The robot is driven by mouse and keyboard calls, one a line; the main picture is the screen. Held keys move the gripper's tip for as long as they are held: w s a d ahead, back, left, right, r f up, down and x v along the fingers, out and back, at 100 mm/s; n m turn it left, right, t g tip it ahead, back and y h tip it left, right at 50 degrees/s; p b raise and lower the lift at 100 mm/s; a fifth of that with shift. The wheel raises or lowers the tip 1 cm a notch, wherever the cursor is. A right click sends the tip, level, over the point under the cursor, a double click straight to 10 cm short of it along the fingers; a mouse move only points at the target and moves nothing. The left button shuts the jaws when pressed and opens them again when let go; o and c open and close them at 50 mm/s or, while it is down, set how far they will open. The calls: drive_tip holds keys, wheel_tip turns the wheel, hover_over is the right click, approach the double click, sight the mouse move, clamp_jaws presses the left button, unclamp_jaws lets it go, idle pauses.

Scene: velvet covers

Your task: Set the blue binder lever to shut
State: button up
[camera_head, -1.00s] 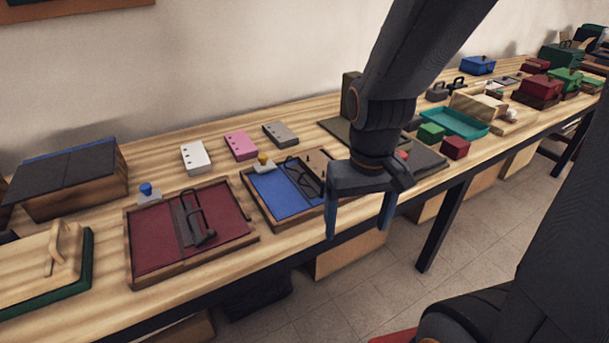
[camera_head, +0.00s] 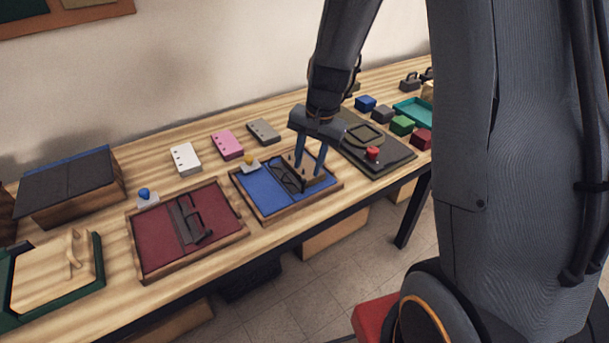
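The blue binder (camera_head: 264,192) lies open in a wooden frame near the table's front edge. Its black lever (camera_head: 287,178) stands on the dark spine strip in the middle. My gripper (camera_head: 308,170) points down over the binder's right half, just right of the lever. Its two blue-grey fingers are apart, with no object clearly held between them. Whether the fingertips touch anything is too small to tell. A yellow knob (camera_head: 248,160) on a pale base sits at the binder's back left.
White (camera_head: 186,158), pink (camera_head: 228,145) and grey (camera_head: 264,131) punched blocks lie behind. A dark tray (camera_head: 390,164) with a red knob (camera_head: 372,153) is close on the right.

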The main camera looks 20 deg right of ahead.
sight(305, 179)
drive_tip(key=shift+w+a+f+p, duration=0.15)
drive_tip(key=shift+f+p, duration=0.05)
drive_tip(key=shift+f, duration=1.1)
drive_tip(key=shift+w+a+f+p, duration=0.15)
drive_tip(key=shift+a+f+p, duration=0.05)
drive_tip(key=shift+f, duration=1.05)
drive_tip(key=shift+w+a+f+p, duration=0.15)
drive_tip(key=shift+f+p, duration=0.05)
drive_tip(key=shift+f, duration=1.1)
clamp_jaws()
